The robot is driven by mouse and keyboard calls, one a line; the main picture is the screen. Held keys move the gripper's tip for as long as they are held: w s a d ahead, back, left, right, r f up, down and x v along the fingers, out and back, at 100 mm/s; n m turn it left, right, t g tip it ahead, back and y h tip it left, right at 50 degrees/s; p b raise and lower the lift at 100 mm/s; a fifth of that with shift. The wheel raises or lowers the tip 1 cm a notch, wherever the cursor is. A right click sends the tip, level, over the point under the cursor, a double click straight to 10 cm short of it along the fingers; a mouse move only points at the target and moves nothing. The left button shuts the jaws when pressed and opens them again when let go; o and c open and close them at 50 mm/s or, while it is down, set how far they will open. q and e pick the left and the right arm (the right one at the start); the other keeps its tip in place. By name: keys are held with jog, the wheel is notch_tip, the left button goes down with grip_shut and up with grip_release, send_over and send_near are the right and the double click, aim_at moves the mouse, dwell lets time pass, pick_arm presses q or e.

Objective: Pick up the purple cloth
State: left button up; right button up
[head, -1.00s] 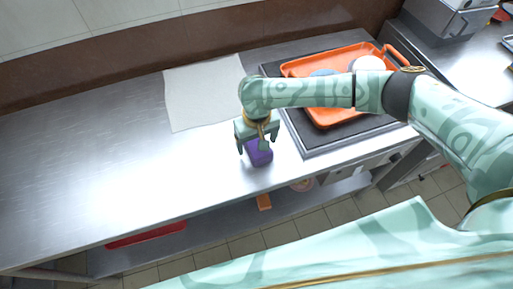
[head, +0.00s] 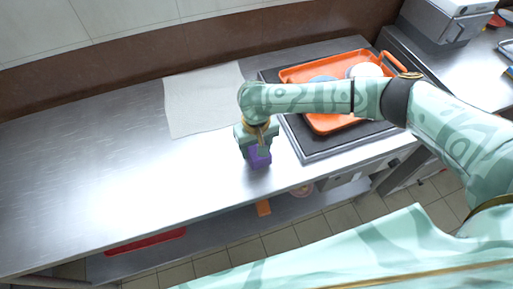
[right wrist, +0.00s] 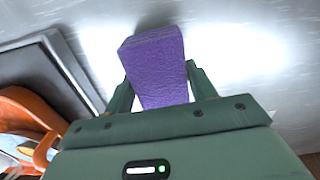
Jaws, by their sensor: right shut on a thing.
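The purple cloth (head: 259,158) is a thick folded block on the steel counter near its front edge, beside the black stove plate. It also shows in the right wrist view (right wrist: 157,62). My right gripper (head: 257,150) is over it with its fingers down. In the right wrist view the two fingers of my right gripper (right wrist: 160,88) press on either side of the purple cloth, shut on it. I cannot tell whether the cloth touches the counter. My left gripper is not in view.
An orange tray (head: 300,72) with round items stands on the black stove plate (head: 318,150) at the right. A pale sheet (head: 200,100) lies at the back. The counter's left side (head: 80,160) is clear. A red tray (head: 145,241) sits on the shelf below.

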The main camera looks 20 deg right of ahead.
jog(key=s+r+p, duration=0.1)
jog(key=r, duration=0.1)
jog(key=s+d+r+p, duration=0.1)
jog(key=r+p, duration=0.1)
jog(key=r, duration=0.1)
jog(key=s+d+r+p, duration=0.1)
jog(key=r, duration=0.1)
jog(key=shift+s+r, duration=0.15)
jog(key=shift+s, duration=0.15)
jog(key=s+d+r+p, duration=0.3)
jog(key=s+d+r, duration=0.1)
jog(key=s, duration=0.4)
jog(key=shift+s+d+p, duration=0.35)
jog(key=shift+s, duration=0.05)
